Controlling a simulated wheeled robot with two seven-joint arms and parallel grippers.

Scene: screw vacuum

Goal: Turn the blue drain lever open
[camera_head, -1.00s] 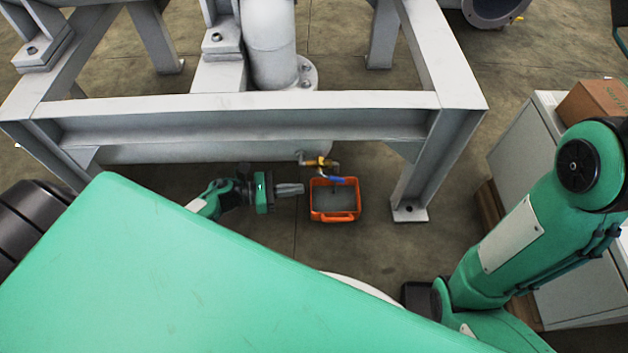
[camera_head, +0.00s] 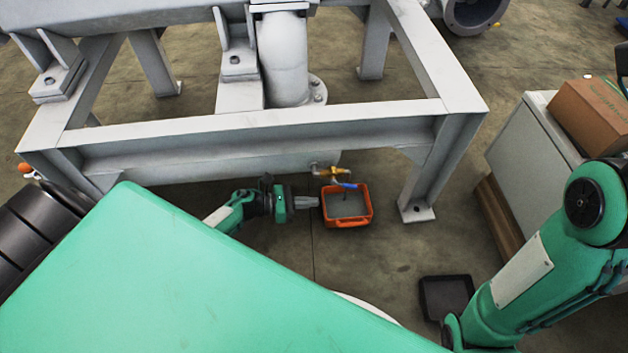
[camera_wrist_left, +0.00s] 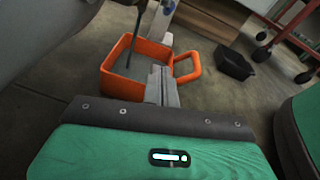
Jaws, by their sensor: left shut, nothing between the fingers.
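The blue drain lever (camera_head: 344,185) sits on a brass valve (camera_head: 325,171) below the grey frame, above the orange bin. My left gripper (camera_head: 315,202) is shut and empty, just left of the bin and a little left of and below the lever. In the left wrist view the shut fingers (camera_wrist_left: 161,85) point toward the orange bin (camera_wrist_left: 137,84). I cannot make out the blue lever in that view. My right arm shows at the right, but its gripper is out of view.
The orange bin (camera_head: 347,221) stands on the floor under the valve. A frame leg (camera_head: 417,190) is to its right. A black tray (camera_head: 446,294) lies on the floor nearer me. A white cabinet (camera_head: 530,150) with a cardboard box (camera_head: 592,115) stands at the right.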

